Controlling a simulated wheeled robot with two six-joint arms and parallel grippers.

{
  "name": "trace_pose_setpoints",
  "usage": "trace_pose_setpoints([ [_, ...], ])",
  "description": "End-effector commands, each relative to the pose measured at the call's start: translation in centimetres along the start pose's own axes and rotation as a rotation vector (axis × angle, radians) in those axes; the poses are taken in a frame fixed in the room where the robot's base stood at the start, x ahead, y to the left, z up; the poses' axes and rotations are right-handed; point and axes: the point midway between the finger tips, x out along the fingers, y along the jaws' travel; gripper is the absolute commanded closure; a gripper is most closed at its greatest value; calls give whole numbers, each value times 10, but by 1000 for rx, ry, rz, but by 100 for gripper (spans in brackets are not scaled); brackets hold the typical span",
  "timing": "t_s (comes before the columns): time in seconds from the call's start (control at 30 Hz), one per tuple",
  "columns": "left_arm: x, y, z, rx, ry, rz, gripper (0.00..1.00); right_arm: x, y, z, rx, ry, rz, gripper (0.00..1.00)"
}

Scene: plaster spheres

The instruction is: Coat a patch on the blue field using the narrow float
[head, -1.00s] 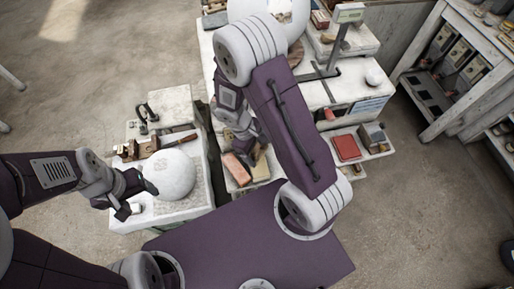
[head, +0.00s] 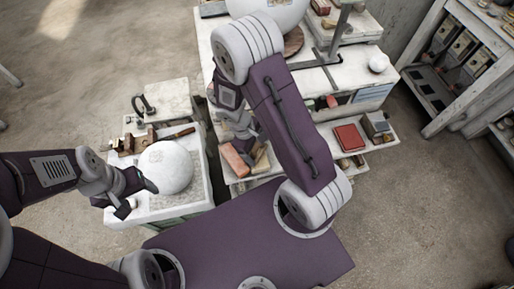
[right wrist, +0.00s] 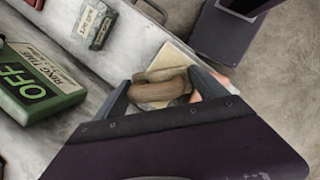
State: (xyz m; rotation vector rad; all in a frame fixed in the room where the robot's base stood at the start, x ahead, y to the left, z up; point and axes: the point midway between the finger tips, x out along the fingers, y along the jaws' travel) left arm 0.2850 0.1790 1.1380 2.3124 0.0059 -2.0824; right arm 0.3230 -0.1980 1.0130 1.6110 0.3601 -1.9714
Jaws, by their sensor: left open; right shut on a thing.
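My right gripper (right wrist: 168,90) is shut on a rounded brown wooden handle (right wrist: 160,90), seen in the right wrist view. A pale flat board (right wrist: 174,57) shows beside the handle; I cannot tell whether it belongs to the held tool. In the head view my right arm hides most of that gripper, above the low shelf. My left gripper (head: 139,200) is open and empty, at the lower left of a white plaster sphere (head: 172,170). A faint marked patch (head: 156,156) shows on that sphere. A larger white sphere (head: 275,12) is cut off at the top. No blue field is discernible.
Brick-coloured and tan blocks (head: 236,160) lie on the low shelf near my right gripper. A green box marked OFF (right wrist: 35,90) is close by. Open floor (head: 430,220) lies at the right.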

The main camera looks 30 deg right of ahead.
Motion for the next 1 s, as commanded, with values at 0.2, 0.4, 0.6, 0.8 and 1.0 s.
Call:
trace_pose_setpoints([
  [0.2,0,0,0,0,0,0,33,0,0,0,0,0,0,69],
  [0.4,1,0,0,0,0,0,33,1,0,0,0,0,0,69],
  [0.6,3,0,0,0,0,0,33,3,0,-1,0,0,0,69],
  [0.8,5,0,0,0,0,0,33,5,-1,-1,0,0,0,69],
  [1.0,8,0,1,0,0,0,33,8,-1,-2,0,0,0,69],
])
